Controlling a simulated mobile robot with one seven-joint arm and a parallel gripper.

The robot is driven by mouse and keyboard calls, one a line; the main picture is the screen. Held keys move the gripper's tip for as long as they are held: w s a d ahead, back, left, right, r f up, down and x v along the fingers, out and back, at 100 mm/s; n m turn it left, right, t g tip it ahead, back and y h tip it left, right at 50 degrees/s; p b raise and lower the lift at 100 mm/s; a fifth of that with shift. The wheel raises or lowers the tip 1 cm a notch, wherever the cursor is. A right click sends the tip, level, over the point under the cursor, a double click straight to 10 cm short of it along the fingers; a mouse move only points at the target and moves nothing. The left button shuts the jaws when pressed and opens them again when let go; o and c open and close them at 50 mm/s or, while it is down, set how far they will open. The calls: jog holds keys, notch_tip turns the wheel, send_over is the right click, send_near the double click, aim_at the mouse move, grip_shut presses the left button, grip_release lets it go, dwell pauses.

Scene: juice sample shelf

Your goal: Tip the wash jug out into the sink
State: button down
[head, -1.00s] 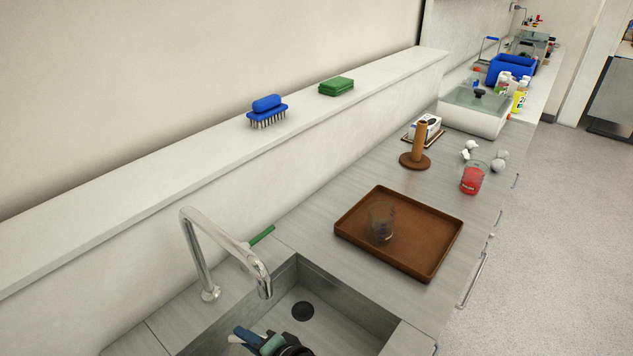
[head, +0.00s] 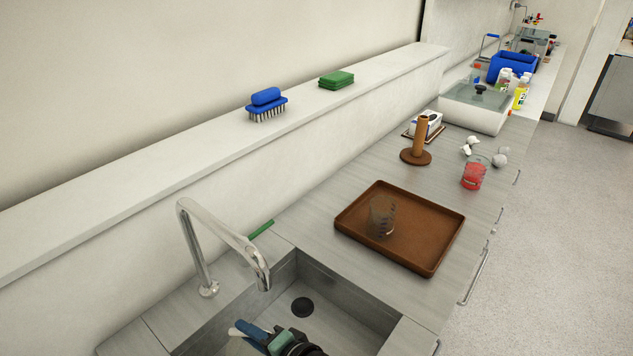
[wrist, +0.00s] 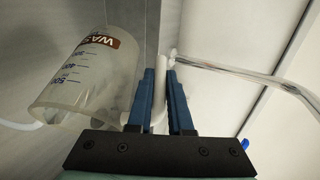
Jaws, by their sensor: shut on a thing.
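The wash jug (wrist: 85,75) is a clear, frosted jug with a brown WASH label and blue volume marks. It hangs at the left of the wrist view, its open rim towards the lower left. My gripper (wrist: 170,75) has its blue fingers shut on the jug's pale handle. In the head view my gripper (head: 240,330) is low over the sink (head: 340,310), at the bottom edge of the picture. The jug's body is mostly out of sight there. I cannot tell whether liquid is in the jug or leaving it.
A chrome tap (head: 215,225) arches over the sink beside my gripper. The drain (head: 303,307) is clear. A brown tray (head: 420,258) with a clear beaker (head: 381,216) stands right of the sink. Beyond are a wooden post (head: 420,140) and a beaker of red liquid (head: 474,174).

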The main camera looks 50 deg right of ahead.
jog(key=shift+s+d+r+b, duration=0.15)
jog(key=shift+s+b, duration=0.05)
jog(key=shift+b, duration=0.15)
jog(key=shift+s+d+r+m+t+b, duration=0.1)
jog(key=shift+s+d+r+t+b, duration=0.15)
jog(key=shift+s+b, duration=0.2)
jog(key=shift+s+d+r+m+t+b, duration=0.15)
jog(key=shift+s+d+t+b, duration=0.15)
jog(key=shift+s+b, duration=0.2)
jog(key=shift+s+d+r+m+t+b, duration=0.1)
jog(key=shift+s+d+r+t+b, duration=0.1)
jog(key=shift+s+t+b, duration=0.2)
dwell(0.5)
jog(key=shift+s+d+r+t+y+b, duration=0.25)
jog(key=shift+s+t+y+b, duration=0.25)
jog(key=shift+b, duration=0.35)
